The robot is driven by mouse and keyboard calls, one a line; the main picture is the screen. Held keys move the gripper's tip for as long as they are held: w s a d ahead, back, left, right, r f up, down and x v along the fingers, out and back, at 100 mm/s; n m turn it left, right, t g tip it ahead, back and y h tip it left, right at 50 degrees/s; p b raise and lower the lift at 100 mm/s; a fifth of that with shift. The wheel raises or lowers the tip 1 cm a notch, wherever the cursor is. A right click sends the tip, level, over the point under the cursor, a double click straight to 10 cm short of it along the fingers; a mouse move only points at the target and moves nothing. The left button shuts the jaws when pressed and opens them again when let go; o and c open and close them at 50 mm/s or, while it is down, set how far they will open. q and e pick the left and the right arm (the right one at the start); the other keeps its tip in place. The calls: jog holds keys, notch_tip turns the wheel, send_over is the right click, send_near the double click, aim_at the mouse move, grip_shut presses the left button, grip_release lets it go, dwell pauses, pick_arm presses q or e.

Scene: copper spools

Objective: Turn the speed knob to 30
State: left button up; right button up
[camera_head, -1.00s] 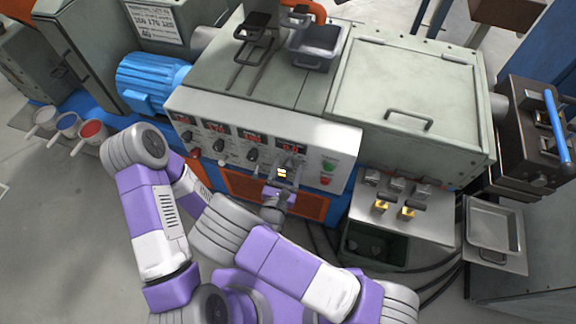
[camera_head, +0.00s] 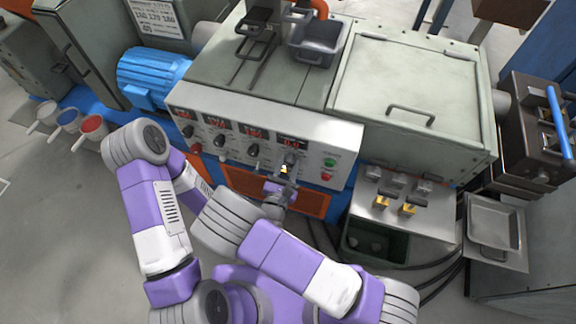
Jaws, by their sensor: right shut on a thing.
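The control panel (camera_head: 230,124) shows a row of black knobs under red number displays. The rightmost knob (camera_head: 291,156) sits below the rightmost display (camera_head: 291,142); I take it for the speed knob, but the labels and digits are too small to read surely. My right gripper (camera_head: 288,166) is at this knob, shut on it, and its fingers hide part of it. My left gripper is not in view.
Three other knobs, including a black one (camera_head: 252,149), stand left of my gripper. A green button (camera_head: 329,162) and a red button (camera_head: 326,177) are close on its right. An orange grille (camera_head: 312,203) lies below. My arms fill the foreground.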

jog(key=m+b, duration=0.1)
jog(key=m, duration=0.2)
jog(key=shift+f+b, duration=0.1)
jog(key=shift+b, duration=0.2)
jog(key=m+b, duration=0.1)
jog(key=m, duration=0.2)
jog(key=shift+b, duration=0.4)
jog(key=m+b, duration=0.5)
jog(key=shift+m, duration=0.4)
jog(key=shift+m+h+b, duration=0.3)
jog(key=shift+m+b, duration=0.4)
jog(key=shift+m, duration=0.5)
jog(key=shift+a+m, duration=0.1)
jog(key=shift+m, duration=1.3)
jog(key=shift+r, duration=0.2)
jog(key=o, duration=1)
jog(key=shift+o, duration=0.2)
